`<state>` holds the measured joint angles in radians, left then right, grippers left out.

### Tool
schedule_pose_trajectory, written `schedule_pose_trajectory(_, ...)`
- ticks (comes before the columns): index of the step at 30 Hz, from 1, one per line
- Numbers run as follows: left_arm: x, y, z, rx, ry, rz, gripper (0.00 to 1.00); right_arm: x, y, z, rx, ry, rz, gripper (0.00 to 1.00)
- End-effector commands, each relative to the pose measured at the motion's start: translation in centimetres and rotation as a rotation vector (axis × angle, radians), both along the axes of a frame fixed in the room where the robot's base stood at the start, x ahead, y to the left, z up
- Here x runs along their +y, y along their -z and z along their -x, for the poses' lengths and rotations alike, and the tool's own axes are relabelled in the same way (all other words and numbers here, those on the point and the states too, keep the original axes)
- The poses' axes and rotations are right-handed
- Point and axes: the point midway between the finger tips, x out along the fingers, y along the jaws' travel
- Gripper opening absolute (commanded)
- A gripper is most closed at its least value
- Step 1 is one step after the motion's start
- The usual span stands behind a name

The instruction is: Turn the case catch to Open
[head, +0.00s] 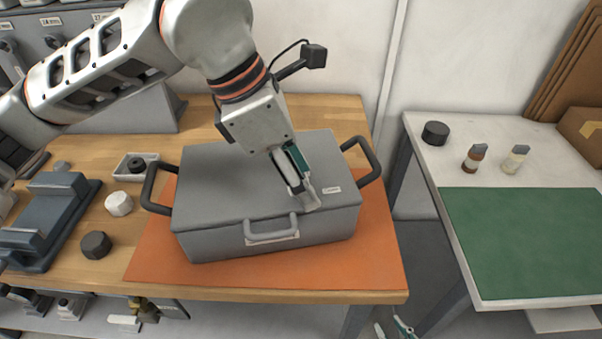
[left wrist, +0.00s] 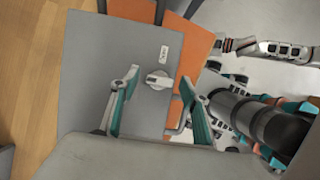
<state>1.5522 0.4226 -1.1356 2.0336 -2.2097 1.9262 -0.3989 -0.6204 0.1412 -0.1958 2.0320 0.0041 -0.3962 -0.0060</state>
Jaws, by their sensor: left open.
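The grey case (head: 255,180) lies shut on an orange mat on the wooden bench. Its catch (left wrist: 158,81), a small pale knob with a raised bar, sits on the lid beside a small white label (left wrist: 163,52) too small to read. In the left wrist view, my left gripper (left wrist: 160,77) is open, with one finger on each side of the catch; I cannot tell whether they touch it. In the head view, my left gripper (head: 308,201) reaches down to the lid and hides the catch. My right gripper (head: 393,327) shows at the bottom edge, its fingertips apart, away from the case.
The case has side handles (head: 368,160) and a front handle (head: 271,230). Dark and white round pieces (head: 96,245) and a grey device (head: 45,220) stand left on the bench. A white table (head: 425,150) with a green mat (head: 525,240) and small bottles stands right, across a gap.

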Motion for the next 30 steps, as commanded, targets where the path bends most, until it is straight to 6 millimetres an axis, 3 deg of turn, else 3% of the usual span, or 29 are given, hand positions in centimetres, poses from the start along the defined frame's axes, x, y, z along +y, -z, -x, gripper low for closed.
schedule_pose_trajectory(2, 0.0, -0.01, 0.0, 0.0, 0.0, 0.0, 0.43, 0.0, -0.07, -0.14, -0.002, 0.0, 0.001, 0.26)
schedule_pose_trajectory(6, 0.0, -0.01, 0.0, 0.0, 0.0, 0.0, 0.07, -0.01, -0.04, -0.1, -0.001, 0.001, 0.0, 0.26)
schedule_pose_trajectory(20, 0.06, -0.07, -0.13, -0.001, 0.066, -0.001, 0.07, 0.01, 0.2, 0.4, 0.009, 0.0, -0.001, 0.26)
schedule_pose_trajectory(30, 0.05, -0.21, -0.34, -0.003, 0.323, -0.001, 0.07, 0.13, -0.05, 0.48, 0.01, 0.0, -0.005, 0.26)
